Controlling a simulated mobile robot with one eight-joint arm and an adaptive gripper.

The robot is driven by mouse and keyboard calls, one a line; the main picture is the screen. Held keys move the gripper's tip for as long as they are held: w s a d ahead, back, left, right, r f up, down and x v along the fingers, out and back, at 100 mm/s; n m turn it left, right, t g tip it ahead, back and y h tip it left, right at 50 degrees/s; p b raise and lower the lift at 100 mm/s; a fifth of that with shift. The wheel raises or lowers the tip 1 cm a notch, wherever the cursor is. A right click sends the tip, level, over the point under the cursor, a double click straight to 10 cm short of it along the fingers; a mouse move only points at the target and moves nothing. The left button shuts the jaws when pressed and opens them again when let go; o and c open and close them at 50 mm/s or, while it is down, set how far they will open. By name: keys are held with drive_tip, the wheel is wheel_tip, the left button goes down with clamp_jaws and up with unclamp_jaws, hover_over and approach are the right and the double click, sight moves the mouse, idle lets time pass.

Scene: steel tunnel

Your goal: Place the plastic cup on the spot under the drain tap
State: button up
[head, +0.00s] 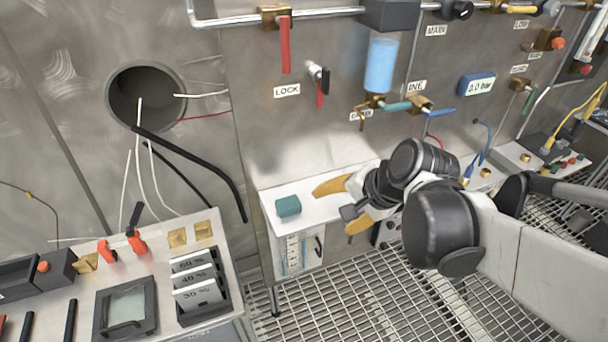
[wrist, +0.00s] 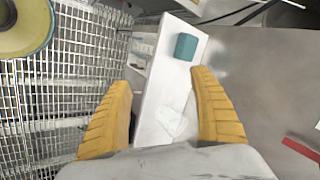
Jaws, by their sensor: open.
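My gripper (head: 335,208) is open, with its yellow fingers spread over the white shelf (head: 277,193) below the drain tap (head: 370,104). The tap is brass and hangs under a blue bowl, above the gripper. In the wrist view my gripper (wrist: 161,80) has no object clearly held between its fingers. A pale, faint shape (wrist: 173,115) shows on the shelf between them; I cannot tell whether it is the clear cup or a mark. The arm hides part of the shelf in the head view.
A teal block (head: 288,206) sits at the shelf's left end and also shows in the wrist view (wrist: 186,46). A steel wall with valves and pipes stands behind. A console (head: 150,265) with card slots is at the lower left. Grating floor (head: 350,290) lies in front.

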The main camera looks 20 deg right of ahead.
drive_tip(key=s+a+r+n+h, duration=0.2)
drive_tip(key=s+a+r+n, duration=0.1)
drive_tip(key=n, duration=0.8)
drive_tip(key=shift+s+a+n+t, duration=0.3)
drive_tip(key=shift+s+a+n, duration=0.15)
drive_tip(key=shift+s, duration=0.45)
drive_tip(key=shift+c, duration=0.2)
